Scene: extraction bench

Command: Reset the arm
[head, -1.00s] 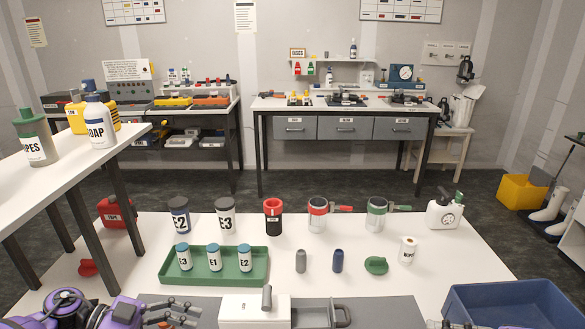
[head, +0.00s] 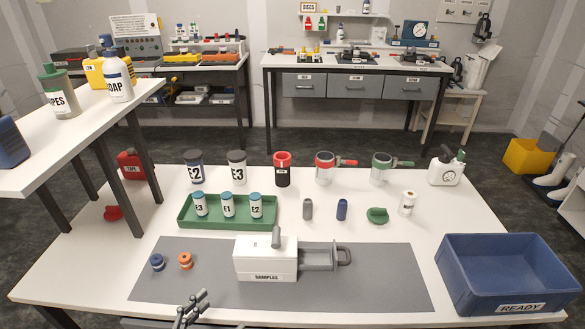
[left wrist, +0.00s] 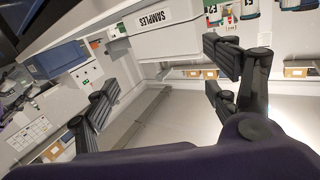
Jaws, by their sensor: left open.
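My left gripper (head: 190,308) is low at the front edge of the bench, left of the white SAMPLES box (head: 264,259). Its fingers are spread and empty, and they also show apart in the left wrist view (left wrist: 160,88). It is clear of the grey mat (head: 376,275) and touches nothing that I can see. The SAMPLES box also shows in the left wrist view (left wrist: 155,22), with its drawer pulled out to the right in the head view. My right gripper is not in view.
A blue READY crate (head: 508,268) stands at the right. A green tray (head: 225,219) holds E3, E1 and E2 vials. Blue (head: 157,262) and orange (head: 185,260) small pieces sit on the mat's left. A side table (head: 28,160) stands at left.

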